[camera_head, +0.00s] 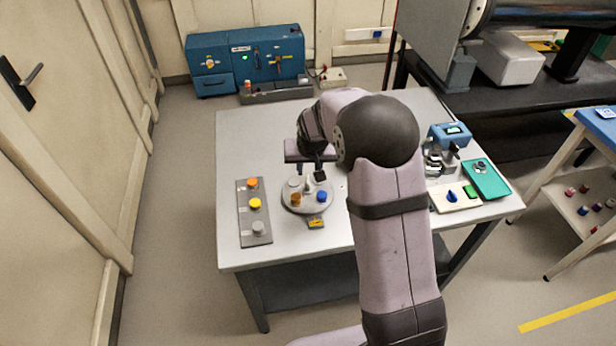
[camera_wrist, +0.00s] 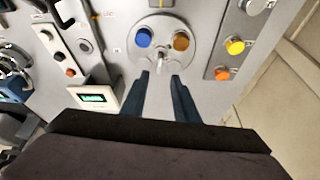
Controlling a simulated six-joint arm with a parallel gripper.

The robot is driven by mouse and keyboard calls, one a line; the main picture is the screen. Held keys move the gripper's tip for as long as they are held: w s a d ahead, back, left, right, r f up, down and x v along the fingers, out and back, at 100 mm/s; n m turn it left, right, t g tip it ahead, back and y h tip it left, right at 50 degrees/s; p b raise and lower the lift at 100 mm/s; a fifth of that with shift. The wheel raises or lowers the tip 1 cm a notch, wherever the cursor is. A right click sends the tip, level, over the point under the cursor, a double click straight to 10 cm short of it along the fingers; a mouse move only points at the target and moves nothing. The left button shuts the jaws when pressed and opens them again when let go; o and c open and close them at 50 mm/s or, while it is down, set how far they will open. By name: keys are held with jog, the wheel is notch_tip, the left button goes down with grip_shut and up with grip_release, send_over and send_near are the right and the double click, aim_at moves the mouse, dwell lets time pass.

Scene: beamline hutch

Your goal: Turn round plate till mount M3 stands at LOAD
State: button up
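The round plate (camera_head: 308,208) stands on the grey table with small capped mounts on it. The wrist view shows the blue mount (camera_wrist: 143,37), the amber mount (camera_wrist: 181,41) and a metal peg (camera_wrist: 160,58). No mount number is readable. A yellow marker (camera_head: 316,222) lies at the plate's near edge; its text is too small to read. My gripper (camera_wrist: 161,74) is open, its two fingers apart near the peg; contact cannot be told.
A grey strip (camera_head: 242,215) with orange, yellow and grey knobs lies left of the plate. Right of my arm are a control box (camera_head: 458,203), a teal tray (camera_head: 490,184) and a blue device (camera_head: 450,133). The table's back left is clear.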

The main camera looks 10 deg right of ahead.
aim_at(308, 179)
jog(key=shift+n, duration=0.3)
jog(key=shift+f, duration=0.2)
jog(key=shift+p+x, duration=1.35)
jog(key=shift+x, duration=2.15)
grip_shut()
